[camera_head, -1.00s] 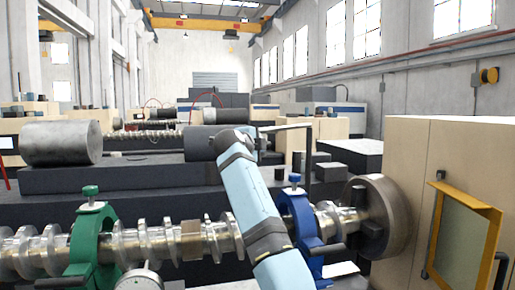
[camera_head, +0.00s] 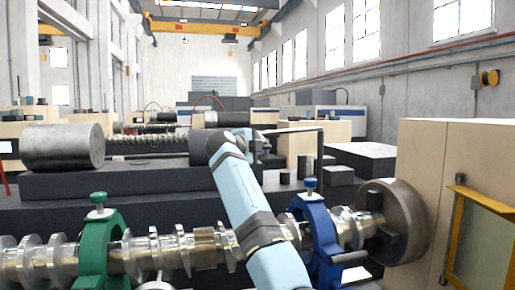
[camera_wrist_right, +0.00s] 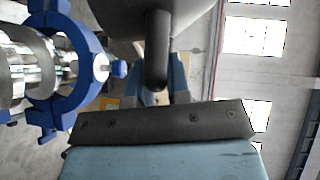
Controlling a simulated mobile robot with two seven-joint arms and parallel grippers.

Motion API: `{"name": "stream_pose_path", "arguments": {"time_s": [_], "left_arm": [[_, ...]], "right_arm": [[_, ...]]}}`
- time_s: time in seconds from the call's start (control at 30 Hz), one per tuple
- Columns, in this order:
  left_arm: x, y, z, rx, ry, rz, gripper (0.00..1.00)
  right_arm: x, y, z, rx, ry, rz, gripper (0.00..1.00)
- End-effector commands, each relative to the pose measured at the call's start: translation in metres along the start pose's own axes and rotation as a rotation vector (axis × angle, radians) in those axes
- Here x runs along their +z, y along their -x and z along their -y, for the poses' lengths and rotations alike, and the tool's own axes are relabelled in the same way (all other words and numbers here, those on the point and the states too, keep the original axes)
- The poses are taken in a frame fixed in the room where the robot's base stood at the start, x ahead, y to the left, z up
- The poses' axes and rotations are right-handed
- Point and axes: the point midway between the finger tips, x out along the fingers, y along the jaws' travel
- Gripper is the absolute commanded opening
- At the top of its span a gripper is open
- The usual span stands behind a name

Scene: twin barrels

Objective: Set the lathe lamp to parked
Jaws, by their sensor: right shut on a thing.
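The lathe lamp's dark bent arm (camera_head: 300,130) stands behind the blue ring clamp in the head view. Its upright post is at right and its bar runs left toward my right wrist. My right gripper is mostly hidden behind my pale blue arm there. In the right wrist view, my right gripper (camera_wrist_right: 156,90) is shut on a dark rounded handle (camera_wrist_right: 158,48), which hangs below a broad grey part, seemingly the lamp head. The exact contact is partly hidden. My left gripper is not in view.
A crankshaft-like workpiece (camera_head: 205,247) runs across the front through a green ring clamp (camera_head: 100,245) and the blue one (camera_head: 318,245) to a chuck (camera_head: 400,225). A beige cabinet (camera_head: 425,180) stands at right. A grey cylinder (camera_head: 62,147) lies at left.

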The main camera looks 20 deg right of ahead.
Motion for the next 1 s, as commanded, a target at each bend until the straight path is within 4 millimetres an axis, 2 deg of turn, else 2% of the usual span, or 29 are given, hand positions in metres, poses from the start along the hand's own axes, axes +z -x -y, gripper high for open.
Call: {"name": "stream_pose_path", "arguments": {"time_s": [0.13,0.17,0.23,0.27,0.53,0.67,0.77,1.0], "left_arm": [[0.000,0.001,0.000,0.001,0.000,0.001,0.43],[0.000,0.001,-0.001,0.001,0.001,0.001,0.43],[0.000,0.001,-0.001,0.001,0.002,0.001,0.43],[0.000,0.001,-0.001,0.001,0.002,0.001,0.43],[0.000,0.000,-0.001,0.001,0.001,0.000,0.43],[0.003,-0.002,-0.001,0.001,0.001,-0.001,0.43],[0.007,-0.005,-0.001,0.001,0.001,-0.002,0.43],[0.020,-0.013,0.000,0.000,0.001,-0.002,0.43]], "right_arm": [[0.001,0.002,0.005,-0.008,-0.007,0.007,0.00],[0.001,0.002,0.005,-0.008,-0.007,0.007,0.24],[0.001,0.002,0.005,-0.007,-0.007,0.007,0.40],[0.000,0.002,0.005,-0.007,-0.006,0.006,0.42],[0.000,0.002,0.003,-0.005,-0.005,0.004,0.42],[0.001,0.012,0.002,-0.006,-0.005,0.005,0.42],[0.002,0.029,0.000,-0.005,-0.006,0.007,0.42],[0.004,0.086,-0.001,-0.005,-0.005,0.009,0.42]]}}
